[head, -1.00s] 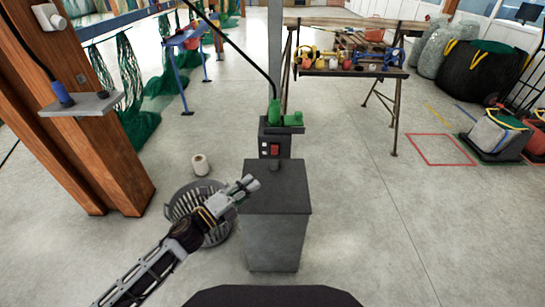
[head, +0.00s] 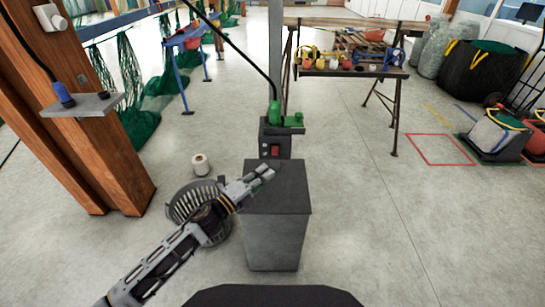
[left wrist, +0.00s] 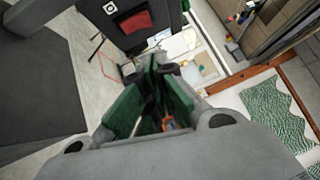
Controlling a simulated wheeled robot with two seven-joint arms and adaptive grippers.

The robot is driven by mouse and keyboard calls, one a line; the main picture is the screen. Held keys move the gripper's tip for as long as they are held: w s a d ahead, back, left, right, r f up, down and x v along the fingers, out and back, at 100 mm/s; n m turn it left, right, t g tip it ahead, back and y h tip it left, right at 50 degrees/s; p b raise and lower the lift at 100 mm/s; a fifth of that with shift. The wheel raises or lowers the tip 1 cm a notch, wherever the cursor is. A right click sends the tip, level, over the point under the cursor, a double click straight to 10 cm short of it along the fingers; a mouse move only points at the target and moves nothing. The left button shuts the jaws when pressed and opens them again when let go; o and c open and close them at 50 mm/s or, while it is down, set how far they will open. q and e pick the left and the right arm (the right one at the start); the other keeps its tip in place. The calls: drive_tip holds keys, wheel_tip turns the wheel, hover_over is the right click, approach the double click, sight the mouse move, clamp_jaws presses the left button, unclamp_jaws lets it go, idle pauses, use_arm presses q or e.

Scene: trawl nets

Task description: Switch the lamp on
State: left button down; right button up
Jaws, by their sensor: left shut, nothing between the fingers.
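A red rocker switch (head: 275,151) sits on the front of a dark box on a post, behind the grey pedestal. It also shows in the left wrist view (left wrist: 135,22), near the top and left of the fingertips. My left gripper (head: 265,171) is shut and empty, over the pedestal's back left part, just below and in front of the switch. Its fingers (left wrist: 162,70) look close together in the wrist view, and a gap to the switch shows there. I cannot make out a lamp for certain. My right gripper is out of view.
The grey pedestal (head: 277,234) stands below my gripper. A green fitting (head: 276,115) with a black cable tops the switch box. A grey basket (head: 182,213) and a white spool (head: 200,164) are on the floor at left.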

sight(275, 151)
use_arm(q)
drive_tip(key=w+d+r, duration=0.1)
drive_tip(key=w+d, duration=0.1)
drive_tip(key=w, duration=0.4)
drive_tip(key=shift+w+d+r+p, duration=0.15)
drive_tip(key=shift+w+d+p, duration=0.1)
drive_tip(key=shift+d+p, duration=0.1)
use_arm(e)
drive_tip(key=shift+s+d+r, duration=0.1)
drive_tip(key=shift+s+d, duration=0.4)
use_arm(q)
drive_tip(key=shift+r, duration=0.1)
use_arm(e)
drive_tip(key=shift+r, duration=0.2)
